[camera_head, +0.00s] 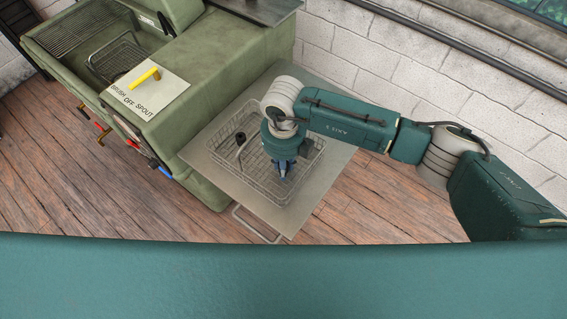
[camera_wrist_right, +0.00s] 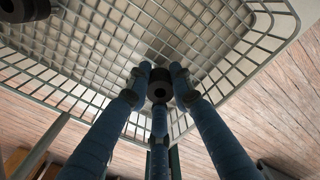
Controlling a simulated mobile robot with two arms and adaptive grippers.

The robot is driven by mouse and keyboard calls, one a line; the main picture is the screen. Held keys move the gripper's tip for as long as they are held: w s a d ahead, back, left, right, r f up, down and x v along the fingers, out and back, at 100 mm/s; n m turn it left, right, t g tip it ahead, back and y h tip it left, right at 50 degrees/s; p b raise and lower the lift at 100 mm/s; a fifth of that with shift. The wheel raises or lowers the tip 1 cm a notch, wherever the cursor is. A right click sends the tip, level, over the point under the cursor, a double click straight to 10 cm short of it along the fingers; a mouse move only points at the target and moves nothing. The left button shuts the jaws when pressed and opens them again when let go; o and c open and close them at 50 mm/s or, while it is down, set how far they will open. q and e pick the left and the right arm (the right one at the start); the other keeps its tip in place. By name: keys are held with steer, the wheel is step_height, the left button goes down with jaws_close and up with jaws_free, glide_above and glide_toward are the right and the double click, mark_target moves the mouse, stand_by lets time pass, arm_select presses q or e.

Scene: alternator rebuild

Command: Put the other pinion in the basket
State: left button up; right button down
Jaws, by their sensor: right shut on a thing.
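A wire basket (camera_head: 260,184) sits on a grey metal table; its mesh (camera_wrist_right: 95,45) fills much of the right wrist view. My right gripper (camera_head: 283,173) points down over the basket's near right part. In the right wrist view its three blue fingers (camera_wrist_right: 160,80) are closed around a small dark pinion (camera_wrist_right: 160,90), over the mesh. I cannot tell whether that pinion touches the mesh. Another small dark cylindrical part (camera_head: 240,137), likely a pinion, is at the basket's far left part; a dark round part also shows at the wrist view's top left (camera_wrist_right: 24,9). My left gripper is out of view.
The metal table (camera_head: 205,151) has bare margin around the basket. A green washing cabinet (camera_head: 190,100) stands at its left, with a yellow-handled selector (camera_head: 145,77) and another wire basket (camera_head: 118,60) in its basin. A white block wall (camera_head: 440,75) is behind.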

steer(key=shift+f, duration=0.15)
steer(key=c, duration=1.5)
jaws_free()
steer(key=shift+r, duration=0.35)
steer(key=shift+r+b, duration=2.35)
steer(key=shift+r, duration=3.55)
